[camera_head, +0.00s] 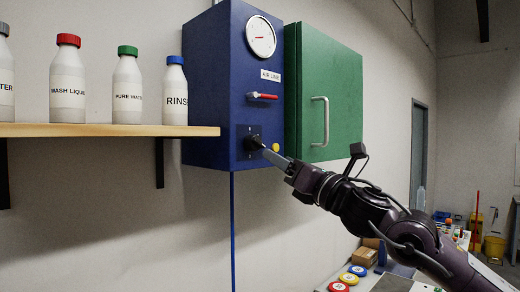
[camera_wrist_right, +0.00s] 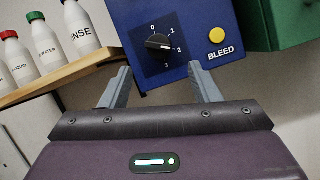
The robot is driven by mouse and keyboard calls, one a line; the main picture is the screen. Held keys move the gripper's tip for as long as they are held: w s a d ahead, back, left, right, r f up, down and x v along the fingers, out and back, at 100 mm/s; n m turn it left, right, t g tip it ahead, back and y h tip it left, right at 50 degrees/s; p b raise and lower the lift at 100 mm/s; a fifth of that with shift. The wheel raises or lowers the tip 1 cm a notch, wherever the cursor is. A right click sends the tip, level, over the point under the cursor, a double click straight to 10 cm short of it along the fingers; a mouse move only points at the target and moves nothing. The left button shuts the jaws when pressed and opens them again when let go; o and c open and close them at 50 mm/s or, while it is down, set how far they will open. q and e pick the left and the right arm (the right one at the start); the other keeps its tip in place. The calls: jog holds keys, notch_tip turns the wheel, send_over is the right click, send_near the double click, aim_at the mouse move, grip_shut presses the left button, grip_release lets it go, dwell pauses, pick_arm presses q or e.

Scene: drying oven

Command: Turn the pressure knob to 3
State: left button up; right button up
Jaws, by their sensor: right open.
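The pressure knob (camera_head: 252,142) is a black dial low on the blue air-line box (camera_head: 206,88). In the right wrist view the knob (camera_wrist_right: 158,42) has a scale of 0, 1, 2 and 3, and its white mark points right, close to the 2. My right gripper (camera_head: 268,152) is at the knob in the head view, its tips partly overlapping it. In the right wrist view my right gripper (camera_wrist_right: 162,84) is open, its fingers spread below and either side of the knob, with nothing between them. Contact cannot be told. My left gripper is not in view.
A yellow BLEED button (camera_wrist_right: 217,35) sits right of the knob. Above are a red-handled valve (camera_head: 262,96) and a round gauge (camera_head: 261,36). A green cabinet (camera_head: 345,85) adjoins on the right. A wooden shelf (camera_head: 90,130) with several bottles is on the left.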

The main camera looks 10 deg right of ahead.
aim_at(260, 145)
jog(key=p+x, duration=0.2)
jog(key=x, duration=0.1)
jog(key=r+p+x, duration=0.1)
jog(key=p+x, duration=0.2)
jog(key=shift+w+r, duration=0.1)
jog(key=shift+w, duration=0.05)
jog(key=shift+w+a, duration=0.35)
jog(key=shift+w, duration=0.15)
jog(key=shift+d, duration=0.1)
jog(key=c, duration=0.9)
